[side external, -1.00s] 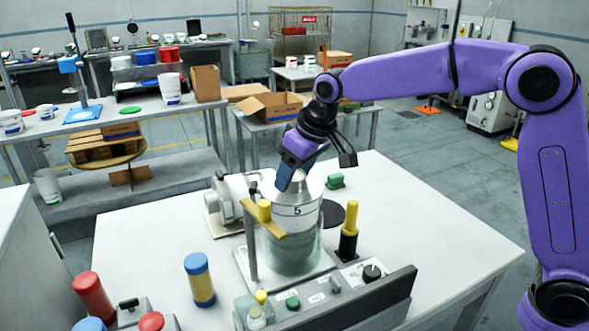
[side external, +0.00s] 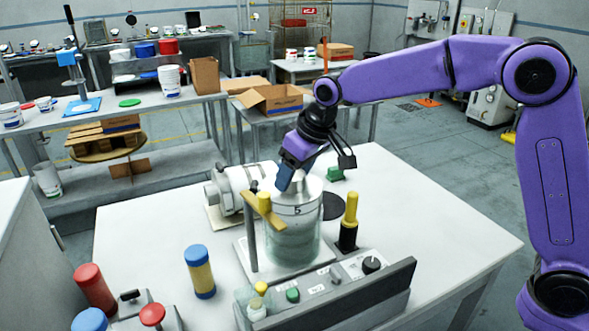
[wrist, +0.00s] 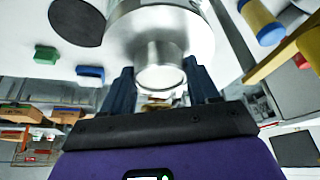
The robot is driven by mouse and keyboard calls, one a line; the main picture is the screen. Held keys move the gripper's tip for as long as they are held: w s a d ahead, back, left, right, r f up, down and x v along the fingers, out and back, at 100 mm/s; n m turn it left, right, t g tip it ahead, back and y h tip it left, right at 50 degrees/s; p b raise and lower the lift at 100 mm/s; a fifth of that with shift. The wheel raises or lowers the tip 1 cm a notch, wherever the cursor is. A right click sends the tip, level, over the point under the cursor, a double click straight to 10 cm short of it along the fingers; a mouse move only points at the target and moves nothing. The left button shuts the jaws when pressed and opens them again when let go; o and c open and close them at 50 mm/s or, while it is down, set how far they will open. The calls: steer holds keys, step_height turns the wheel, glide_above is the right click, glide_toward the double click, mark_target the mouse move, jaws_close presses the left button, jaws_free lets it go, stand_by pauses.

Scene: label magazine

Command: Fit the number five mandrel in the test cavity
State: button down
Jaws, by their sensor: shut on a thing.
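The number five mandrel (side external: 308,190) is a silvery metal cylinder with a "5" on its side and a narrower neck on top. It stands upright, its lower part inside the clear, greenish test cavity (side external: 292,245) on a pale base plate. My gripper (side external: 285,183) is above it, shut on its neck. In the wrist view, the two dark fingers of my gripper (wrist: 161,84) are on either side of the mandrel's neck (wrist: 160,60). I cannot tell how far the mandrel's bottom is from the cavity floor.
A yellow bar on a post (side external: 263,211) stands close in front of the cavity. A yellow-and-black handle (side external: 349,222) and a control box with a knob (side external: 371,264) are at right. A grey machine (side external: 232,188) lies behind left. A blue-and-yellow cylinder (side external: 200,272) stands front left.

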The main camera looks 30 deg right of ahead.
steer(key=shift+f, duration=0.3)
steer(key=shift+c, duration=1)
jaws_free()
steer(key=shift+f, duration=0.15)
steer(key=v, duration=1.7)
steer(key=shift+r, duration=0.35)
steer(key=s+d+f+n+g, duration=0.1)
steer(key=s+d+f+n, duration=0.1)
steer(key=s+d+f, duration=0.4)
steer(key=s+d+f+n+g+h, duration=0.1)
steer(key=s+d+f+n, duration=0.2)
steer(key=s, duration=1.2)
steer(key=s+d+f+n+g, duration=0.2)
steer(key=s+d+f, duration=0.8)
steer(key=f, duration=0.1)
steer(key=shift+s+f+h, duration=0.2)
steer(key=shift+f+h, duration=0.1)
